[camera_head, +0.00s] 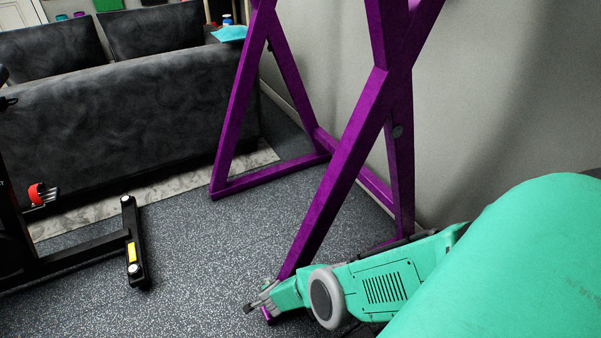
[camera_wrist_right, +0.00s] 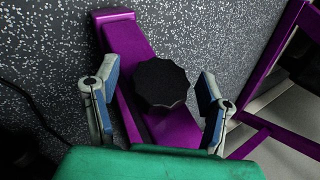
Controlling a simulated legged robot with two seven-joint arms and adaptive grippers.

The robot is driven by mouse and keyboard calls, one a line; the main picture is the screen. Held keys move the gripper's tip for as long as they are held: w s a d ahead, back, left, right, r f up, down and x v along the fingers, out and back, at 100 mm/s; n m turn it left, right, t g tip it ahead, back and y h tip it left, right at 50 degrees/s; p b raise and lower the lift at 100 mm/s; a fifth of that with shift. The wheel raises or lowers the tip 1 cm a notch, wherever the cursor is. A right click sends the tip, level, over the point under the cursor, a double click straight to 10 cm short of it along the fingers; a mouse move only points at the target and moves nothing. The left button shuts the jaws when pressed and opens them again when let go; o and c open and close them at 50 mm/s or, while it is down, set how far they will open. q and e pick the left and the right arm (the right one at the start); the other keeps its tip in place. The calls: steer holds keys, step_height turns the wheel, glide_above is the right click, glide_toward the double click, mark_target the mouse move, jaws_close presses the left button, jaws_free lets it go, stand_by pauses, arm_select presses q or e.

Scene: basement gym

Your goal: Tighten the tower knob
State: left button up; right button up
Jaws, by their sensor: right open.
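The tower is a purple frame of slanted beams (camera_head: 340,170) beside the wall in the head view. In the right wrist view, a black scalloped knob (camera_wrist_right: 161,83) sits on a purple beam (camera_wrist_right: 122,45). My right gripper (camera_head: 262,297) is low at the foot of the front beam in the head view. In the right wrist view my right gripper (camera_wrist_right: 156,78) is open, with one finger on each side of the knob and a visible gap to both. The knob is not visible in the head view. My left gripper is not in view.
A dark sofa (camera_head: 130,120) stands at the back left. A black equipment base (camera_head: 133,240) with a yellow label lies on the left floor. The grey wall (camera_head: 490,100) is close on the right. The speckled floor (camera_head: 200,270) between is clear.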

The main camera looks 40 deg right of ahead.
steer(key=shift+w+g, duration=0.2)
steer(key=shift+g, duration=0.1)
steer(key=shift+f+n+g+y+b, duration=0.1)
steer(key=shift+n+g+y+b, duration=0.2)
steer(key=shift+g+y+b, duration=0.25)
steer(key=n+g+b, duration=0.1)
steer(key=g+b, duration=0.1)
steer(key=b, duration=0.2)
steer(key=g+y+b, duration=0.1)
steer(key=b, duration=0.3)
steer(key=shift+n+g, duration=0.35)
steer(key=shift+n, duration=0.05)
step_height(320, 180, up, 14)
steer(key=p, duration=0.7)
steer(key=s+a+r+n+t+h+p, duration=0.1)
steer(key=s+r+n+p, duration=0.6)
steer(key=s+r+n, duration=0.9)
steer(key=shift+s+a+r+n+t+p, duration=0.35)
steer(key=shift+s+a, duration=0.35)
steer(key=shift+s, duration=0.55)
steer(key=shift+f, duration=0.1)
